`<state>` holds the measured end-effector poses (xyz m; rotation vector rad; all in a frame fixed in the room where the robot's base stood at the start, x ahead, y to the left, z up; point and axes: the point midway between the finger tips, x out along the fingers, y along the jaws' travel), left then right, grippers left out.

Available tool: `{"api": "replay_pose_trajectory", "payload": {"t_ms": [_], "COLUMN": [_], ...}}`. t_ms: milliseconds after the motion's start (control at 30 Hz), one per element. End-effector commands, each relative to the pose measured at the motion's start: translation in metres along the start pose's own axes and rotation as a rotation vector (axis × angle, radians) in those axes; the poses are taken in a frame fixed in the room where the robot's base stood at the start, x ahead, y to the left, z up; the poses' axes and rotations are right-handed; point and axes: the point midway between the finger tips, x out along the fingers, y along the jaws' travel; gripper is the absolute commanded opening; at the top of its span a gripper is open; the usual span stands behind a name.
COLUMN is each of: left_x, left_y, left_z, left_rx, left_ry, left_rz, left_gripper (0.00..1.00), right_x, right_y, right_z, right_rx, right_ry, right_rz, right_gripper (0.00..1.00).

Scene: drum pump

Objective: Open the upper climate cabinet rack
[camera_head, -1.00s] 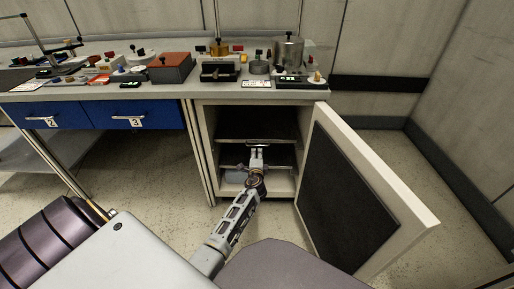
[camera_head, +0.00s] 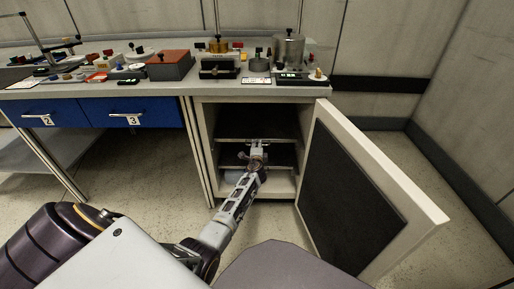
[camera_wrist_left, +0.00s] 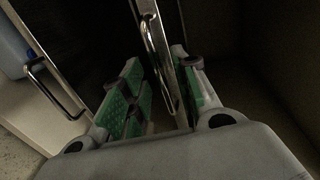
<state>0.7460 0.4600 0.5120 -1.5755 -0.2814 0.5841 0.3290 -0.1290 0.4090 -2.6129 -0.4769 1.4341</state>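The climate cabinet (camera_head: 203,150) stands under the right end of the bench with its door (camera_head: 390,170) swung open to the right. The upper rack (camera_head: 232,140) shows as a thin metal front edge inside the dark interior. My left gripper (camera_head: 256,150) reaches into the cabinet in front of that edge and partly hides it. In the left wrist view, my left gripper (camera_wrist_left: 160,65) has its green-padded fingers apart, with the upper rack's metal front and handle (camera_wrist_left: 158,55) between them. Contact on both sides cannot be told. My right gripper is not in view.
A lower rack handle (camera_wrist_left: 50,88) and a blue object (camera_wrist_left: 12,48) show at the left of the wrist view. Blue drawers (camera_head: 110,112) are left of the cabinet. Lab items, including a metal pot (camera_head: 288,50), cover the bench top. Floor is free before the drawers.

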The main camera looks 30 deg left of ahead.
Motion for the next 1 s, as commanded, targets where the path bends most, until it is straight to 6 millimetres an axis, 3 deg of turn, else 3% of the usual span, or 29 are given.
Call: {"api": "replay_pose_trajectory", "payload": {"t_ms": [233,633,900,1000], "left_x": [0.014,0.017,0.017,0.017], "left_y": [0.0,0.0,0.0,0.0], "left_z": [0.0,0.0,0.0,0.0], "left_rx": [0.0,0.0,0.0,0.0], "left_ry": [0.0,0.0,0.0,0.0], "left_rz": [-0.001,0.0,0.0,0.0], "left_gripper": [0.3,0.3,0.0,0.0], "right_x": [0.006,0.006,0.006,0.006], "right_y": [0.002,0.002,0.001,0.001], "right_z": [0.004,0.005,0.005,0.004], "right_rx": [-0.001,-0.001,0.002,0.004], "right_ry": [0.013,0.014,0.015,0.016], "right_rz": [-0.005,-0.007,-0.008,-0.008], "right_gripper": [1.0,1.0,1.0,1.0]}}
